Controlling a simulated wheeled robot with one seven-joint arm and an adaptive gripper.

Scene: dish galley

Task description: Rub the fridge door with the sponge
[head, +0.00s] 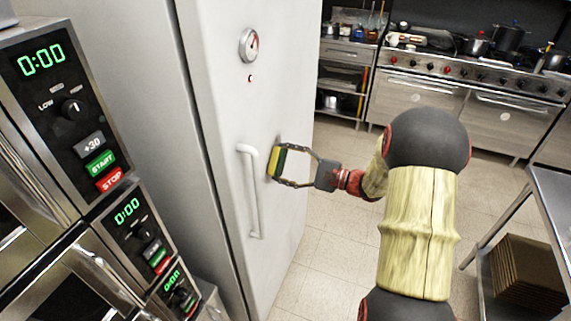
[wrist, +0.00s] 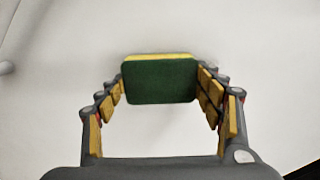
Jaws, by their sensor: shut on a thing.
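The sponge (head: 275,162) is yellow with a dark green side. My gripper (head: 283,164) is shut on it and holds it at the white fridge door (head: 270,110), just right of the door's handle (head: 250,190). In the wrist view the sponge (wrist: 160,81) sits between the two fingers of my gripper (wrist: 162,85), green side toward the camera, yellow edge on the far side. The white door surface (wrist: 250,40) fills the background there. The sponge appears to touch the door, but its far face is hidden.
Stacked ovens with green displays (head: 45,62) stand at the left, close to the fridge. A stove (head: 450,80) with pots is at the back right. A metal table (head: 555,190) with brown trays (head: 525,270) below it is at the right. The tiled floor (head: 320,240) between is clear.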

